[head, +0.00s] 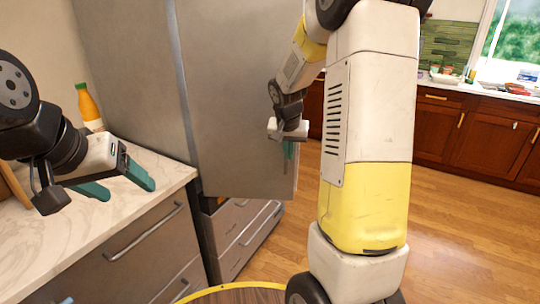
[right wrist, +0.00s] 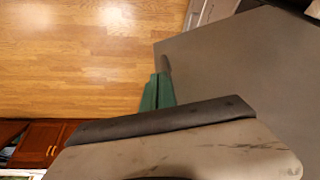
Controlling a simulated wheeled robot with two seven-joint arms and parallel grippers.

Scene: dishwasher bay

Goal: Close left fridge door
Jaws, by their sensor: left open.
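The grey fridge door (head: 240,100) stands in the middle-left of the head view, swung out past the drawers below it. It also fills the right of the right wrist view (right wrist: 240,70). My right gripper (head: 289,150) points down at the door's right edge, its green fingers in front of the panel; whether they touch is unclear. My left gripper (head: 122,182) is open and empty over the counter, apart from the door.
A marble counter (head: 60,240) with grey drawers is at the left, holding an orange bottle (head: 89,105). Steel freezer drawers (head: 240,235) lie below the door. Wooden floor (head: 460,220) is clear at the right, before red-brown cabinets (head: 450,130).

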